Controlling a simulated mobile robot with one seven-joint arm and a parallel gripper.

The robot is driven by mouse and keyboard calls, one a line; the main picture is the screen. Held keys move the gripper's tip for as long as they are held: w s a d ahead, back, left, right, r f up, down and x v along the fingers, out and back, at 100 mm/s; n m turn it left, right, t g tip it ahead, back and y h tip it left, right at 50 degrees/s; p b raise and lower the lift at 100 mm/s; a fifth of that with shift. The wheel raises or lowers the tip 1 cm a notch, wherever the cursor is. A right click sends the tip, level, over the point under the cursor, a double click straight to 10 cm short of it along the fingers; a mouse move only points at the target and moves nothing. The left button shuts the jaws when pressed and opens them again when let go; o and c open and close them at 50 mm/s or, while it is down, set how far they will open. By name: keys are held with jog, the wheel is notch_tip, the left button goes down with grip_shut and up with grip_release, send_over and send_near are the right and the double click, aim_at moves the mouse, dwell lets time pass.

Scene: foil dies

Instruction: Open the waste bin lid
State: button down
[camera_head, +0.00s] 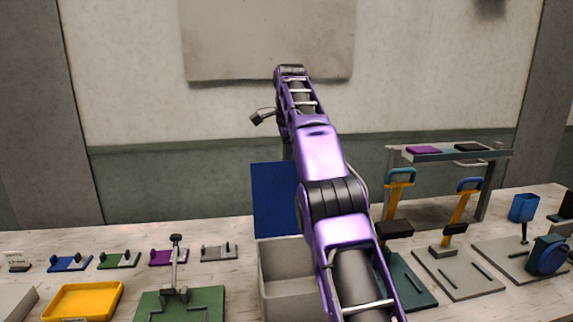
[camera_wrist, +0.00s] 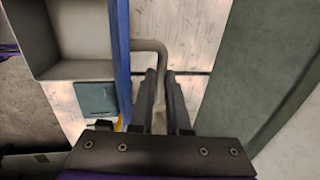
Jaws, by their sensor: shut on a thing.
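The waste bin (camera_head: 286,270) is a light grey open box at the table's middle, partly hidden by my arm. Its blue lid (camera_head: 273,200) stands upright at the bin's back edge, so the bin is open. In the wrist view the lid (camera_wrist: 122,60) shows edge-on, with the bin's inside (camera_wrist: 78,35) at upper left. A grey bent handle (camera_wrist: 152,45) sticks out from the lid. My gripper (camera_wrist: 161,80) is shut on this handle, one dark finger on each side. In the head view the fingers are hidden.
A yellow tray (camera_head: 82,301) and a green fixture (camera_head: 180,304) with an upright lever stand left of the bin. Small coloured dies line the table's back left. Stamping fixtures (camera_head: 458,272) and a raised rack (camera_head: 450,152) stand to the right. A wall is close behind.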

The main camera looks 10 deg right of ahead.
jog(key=shift+w+r, duration=0.15)
jog(key=shift+r, duration=0.05)
jog(key=c, duration=0.9)
grip_release()
jog(key=shift+w+f, duration=0.1)
jog(key=shift+s, duration=0.2)
